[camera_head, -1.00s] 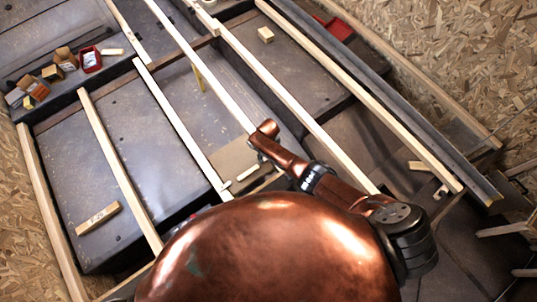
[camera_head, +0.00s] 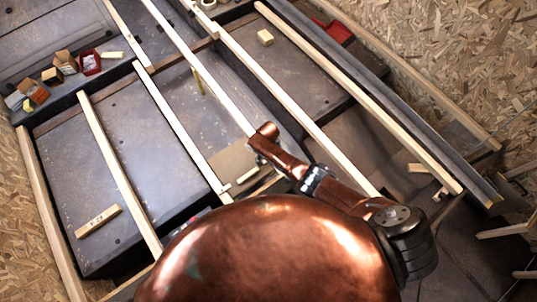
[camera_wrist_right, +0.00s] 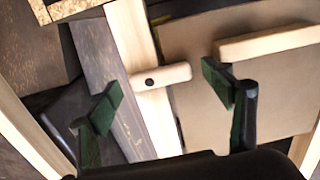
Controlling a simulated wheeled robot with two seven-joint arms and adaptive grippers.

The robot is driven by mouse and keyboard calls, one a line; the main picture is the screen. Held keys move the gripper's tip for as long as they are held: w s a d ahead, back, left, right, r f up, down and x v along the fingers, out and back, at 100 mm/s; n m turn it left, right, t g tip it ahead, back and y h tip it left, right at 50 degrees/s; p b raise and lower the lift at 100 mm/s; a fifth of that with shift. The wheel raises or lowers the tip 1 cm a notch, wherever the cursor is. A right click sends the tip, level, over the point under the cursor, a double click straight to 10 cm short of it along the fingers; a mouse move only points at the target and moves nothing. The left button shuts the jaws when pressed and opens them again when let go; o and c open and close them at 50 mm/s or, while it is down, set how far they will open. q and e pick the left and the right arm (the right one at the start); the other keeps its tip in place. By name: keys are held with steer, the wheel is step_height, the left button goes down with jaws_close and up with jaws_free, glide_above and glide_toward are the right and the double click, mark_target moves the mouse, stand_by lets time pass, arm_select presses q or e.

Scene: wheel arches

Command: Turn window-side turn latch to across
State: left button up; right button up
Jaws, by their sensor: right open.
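A pale wooden turn latch (camera_wrist_right: 176,74) with a dark pivot dot shows in the right wrist view. It sits on a light wooden batten (camera_wrist_right: 134,40), lies crosswise to it, and its right end reaches over the edge of a tan panel (camera_wrist_right: 195,115). I cannot tell from a label whether it is the window-side one. My right gripper (camera_wrist_right: 165,89) is open, with one green-padded finger to the left of the latch and one to the right, nothing between them gripped. In the head view, my copper right arm hides the gripper tips; the tan panel (camera_head: 229,159) shows beside it. My left gripper is out of view.
A pale wooden bar (camera_wrist_right: 268,42) lies on the panel near the right finger. Long battens (camera_head: 120,170) cross the grey floor. Small boxes (camera_head: 65,62) and a red bin (camera_head: 90,64) stand at upper left. A loose wooden block (camera_head: 97,220) lies at lower left.

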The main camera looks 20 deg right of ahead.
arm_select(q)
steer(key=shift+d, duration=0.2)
arm_select(e)
step_height(320, 180, up, 12)
stand_by(0.4)
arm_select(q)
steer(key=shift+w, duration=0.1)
arm_select(e)
steer(key=shift+s+d+f, duration=0.1)
steer(key=shift+f, duration=0.05)
